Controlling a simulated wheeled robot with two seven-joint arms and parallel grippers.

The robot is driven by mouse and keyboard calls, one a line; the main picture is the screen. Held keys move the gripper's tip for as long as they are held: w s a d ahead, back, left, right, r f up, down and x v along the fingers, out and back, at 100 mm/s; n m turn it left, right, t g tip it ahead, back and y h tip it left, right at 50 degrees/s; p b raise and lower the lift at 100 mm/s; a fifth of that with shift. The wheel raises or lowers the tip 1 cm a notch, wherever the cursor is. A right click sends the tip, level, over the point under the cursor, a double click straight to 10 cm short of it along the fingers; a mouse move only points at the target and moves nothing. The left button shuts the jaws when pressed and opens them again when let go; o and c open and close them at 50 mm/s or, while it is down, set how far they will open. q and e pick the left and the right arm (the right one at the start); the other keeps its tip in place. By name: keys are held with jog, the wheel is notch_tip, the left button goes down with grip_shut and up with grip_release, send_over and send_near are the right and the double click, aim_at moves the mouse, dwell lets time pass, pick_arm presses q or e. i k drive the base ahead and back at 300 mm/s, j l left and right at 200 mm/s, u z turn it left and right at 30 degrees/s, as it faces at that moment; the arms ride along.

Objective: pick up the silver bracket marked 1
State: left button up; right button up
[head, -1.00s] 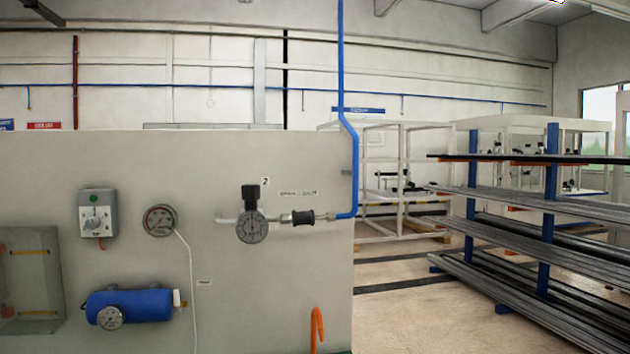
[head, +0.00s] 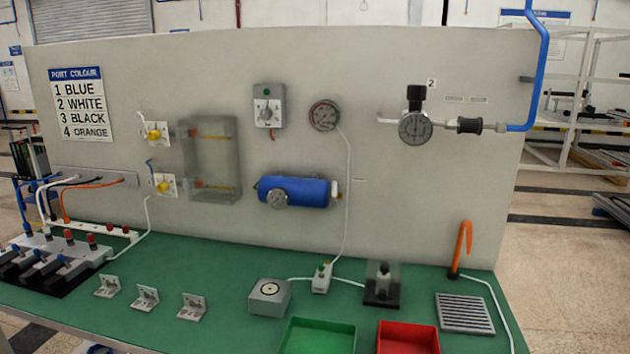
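Three small silver brackets stand in a slanting row on the green bench top (head: 225,262), at the left front. They are the left bracket (head: 108,286), the middle bracket (head: 146,297) and the right bracket (head: 192,307). All three look like short L-shapes with holes. Any numbers on them are too small to read, so I cannot tell which is marked 1. The brackets stand apart from each other with green surface between them. Neither of my grippers is in view.
A valve block with coloured hoses (head: 48,262) stands left of the brackets. A grey button box (head: 268,297), green tray (head: 318,349), red tray (head: 408,349) and slotted grate (head: 464,313) lie to the right. An upright panel (head: 400,200) backs the bench.

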aim_at(112, 286)
jog(key=i+j+z, duration=0.1)
jog(key=j, duration=0.45)
jog(key=i+j, duration=0.15)
jog(key=j, duration=0.4)
jog(key=i+j+z, duration=0.15)
jog(key=j, duration=0.4)
jog(key=i+j, duration=0.1)
jog(key=j, duration=0.45)
jog(key=i+j+z, duration=0.15)
jog(key=j, duration=0.4)
jog(key=k, duration=0.05)
